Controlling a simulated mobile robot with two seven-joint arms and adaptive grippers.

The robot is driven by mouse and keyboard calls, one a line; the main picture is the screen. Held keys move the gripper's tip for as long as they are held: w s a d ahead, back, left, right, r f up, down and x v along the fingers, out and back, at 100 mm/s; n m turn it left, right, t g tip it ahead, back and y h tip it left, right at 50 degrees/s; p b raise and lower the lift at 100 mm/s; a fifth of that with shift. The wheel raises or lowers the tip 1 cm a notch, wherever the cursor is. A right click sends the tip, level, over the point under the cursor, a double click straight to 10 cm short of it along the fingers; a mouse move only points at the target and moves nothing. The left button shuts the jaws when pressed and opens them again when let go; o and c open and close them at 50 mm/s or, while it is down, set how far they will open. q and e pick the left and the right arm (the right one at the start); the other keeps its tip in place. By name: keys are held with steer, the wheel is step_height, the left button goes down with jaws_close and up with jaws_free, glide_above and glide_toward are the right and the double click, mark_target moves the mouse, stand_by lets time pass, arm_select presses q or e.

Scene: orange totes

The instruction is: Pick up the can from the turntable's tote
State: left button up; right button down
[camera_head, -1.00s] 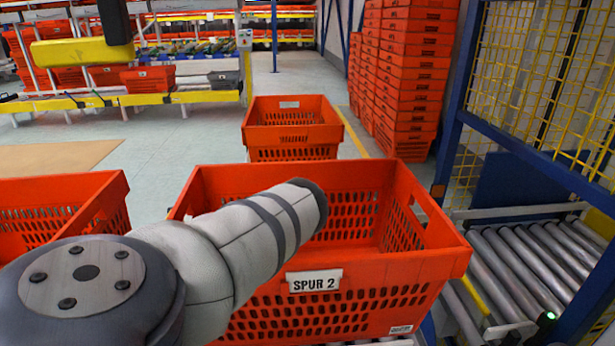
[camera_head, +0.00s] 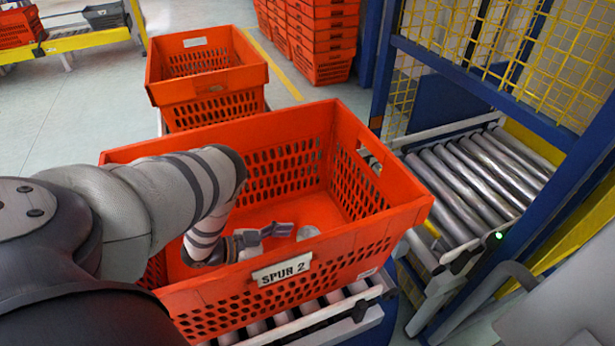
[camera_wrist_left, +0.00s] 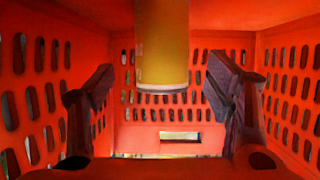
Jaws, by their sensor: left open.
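The tote marked SPUR 2 (camera_head: 375,215) stands on rollers in the head view. My left arm reaches over its left side, and my left gripper (camera_head: 276,231) is down inside it. A pale round end, apparently the can (camera_head: 308,233), shows just right of the fingers, partly hidden by the tote's front rim. In the left wrist view the can (camera_wrist_left: 162,45) is a yellow cylinder with a pale rim, cut off by the top edge. It appears between the two spread fingers of the open left gripper (camera_wrist_left: 160,88), with gaps on both sides. My right gripper is out of view.
The tote's perforated walls (camera_wrist_left: 285,95) surround the gripper closely. Another orange tote (camera_head: 215,85) stands behind. A roller conveyor (camera_head: 480,175) and a blue post with yellow mesh (camera_head: 530,55) are on the right. Stacked totes (camera_head: 310,40) stand at the back.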

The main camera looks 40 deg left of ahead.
arm_select(q)
steer(key=b+x, duration=0.1)
steer(key=x, duration=0.4)
steer(key=shift+w+f, duration=0.1)
steer(key=shift+f, duration=0.15)
steer(key=shift+w+r, duration=0.2)
steer(key=c, duration=1.5)
steer(key=shift+c, duration=0.3)
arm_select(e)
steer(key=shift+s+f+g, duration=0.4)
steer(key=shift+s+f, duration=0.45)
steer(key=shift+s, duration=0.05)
arm_select(q)
steer(key=shift+r, duration=0.2)
